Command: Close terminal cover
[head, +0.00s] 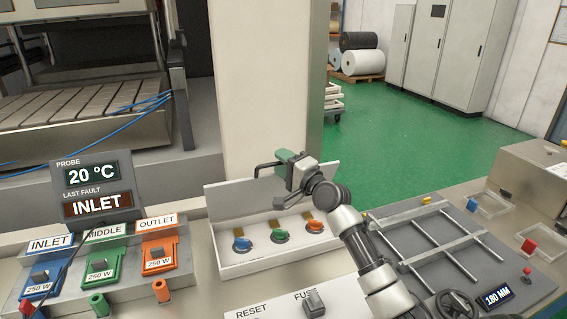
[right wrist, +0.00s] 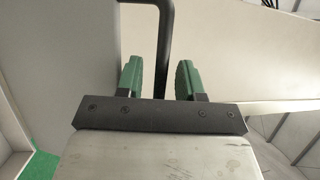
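The terminal cover (head: 235,205) is a pale lid standing raised along the back of a white terminal box (head: 232,268). Blue (head: 242,244), green (head: 279,236) and orange (head: 315,227) terminals show uncovered in the box. A black bar handle (head: 262,167) sticks up at the cover's top edge. My right gripper (head: 287,158) is at the handle, above the cover. In the right wrist view, its green fingers (right wrist: 158,80) are apart, with the black handle (right wrist: 166,40) running between them and gaps beside it. My left gripper is not in view.
Inlet (head: 50,268), middle (head: 103,258) and outlet (head: 160,252) heater blocks stand left of the box. A display (head: 98,185) is behind them. A panel with a fuse switch (head: 314,301) is in front, and a metal frame (head: 440,250) lies right.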

